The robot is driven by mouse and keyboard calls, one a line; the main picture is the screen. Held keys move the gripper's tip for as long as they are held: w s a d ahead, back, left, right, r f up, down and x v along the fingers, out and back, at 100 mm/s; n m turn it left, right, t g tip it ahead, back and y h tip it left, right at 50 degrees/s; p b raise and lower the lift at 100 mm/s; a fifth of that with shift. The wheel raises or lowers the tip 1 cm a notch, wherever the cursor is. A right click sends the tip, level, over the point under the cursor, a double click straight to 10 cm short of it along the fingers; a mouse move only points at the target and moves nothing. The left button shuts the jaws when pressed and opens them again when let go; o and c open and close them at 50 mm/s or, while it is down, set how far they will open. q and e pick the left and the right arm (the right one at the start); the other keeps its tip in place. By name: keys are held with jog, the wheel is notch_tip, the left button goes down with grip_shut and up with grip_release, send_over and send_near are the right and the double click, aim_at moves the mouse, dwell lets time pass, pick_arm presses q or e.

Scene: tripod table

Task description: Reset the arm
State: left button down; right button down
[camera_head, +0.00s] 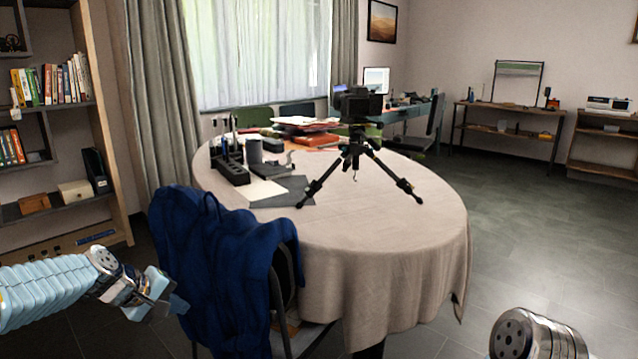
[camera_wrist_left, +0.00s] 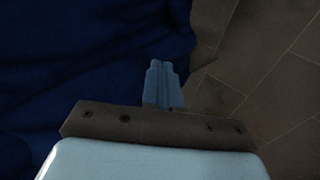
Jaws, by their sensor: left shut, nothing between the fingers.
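My left arm comes in from the left edge of the head view, and its gripper (camera_head: 178,304) is low beside the blue jacket (camera_head: 222,262) on the chair. In the left wrist view the gripper's fingers (camera_wrist_left: 162,72) are together with nothing between them. The jacket also fills the left of the wrist view (camera_wrist_left: 80,50); I cannot tell whether the fingers touch it. Part of my right arm shows at the bottom right of the head view; its gripper is outside the frame.
An oval table (camera_head: 390,235) with a beige cloth stands ahead. It bears a camera on a small black tripod (camera_head: 355,165), a black desk organizer (camera_head: 230,165) and papers. A bookshelf (camera_head: 105,150) stands at the left. The floor (camera_head: 540,240) at the right is clear.

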pick_arm(q)
jog(key=s+d+f+m+g+y+b, duration=0.1)
jog(key=s+d+f+m+g, duration=0.2)
jog(key=f, duration=1)
jog(key=s+d+f, duration=0.3)
jog(key=d+f, duration=0.2)
jog(key=f, duration=0.8)
jog(key=s+d+f+m+g+b, duration=0.1)
jog(key=s+d+f+m, duration=0.1)
jog(key=s+d+f, duration=0.3)
jog(key=s+d+f+m+g, duration=0.2)
jog(key=s+d+f, duration=0.3)
jog(key=s+f, duration=0.4)
jog(key=s, duration=0.5)
jog(key=shift+s+d+f+m+h+b, duration=0.15)
jog(key=shift+s+f+m+h+b, duration=0.1)
jog(key=shift+f+m+h+b, duration=0.15)
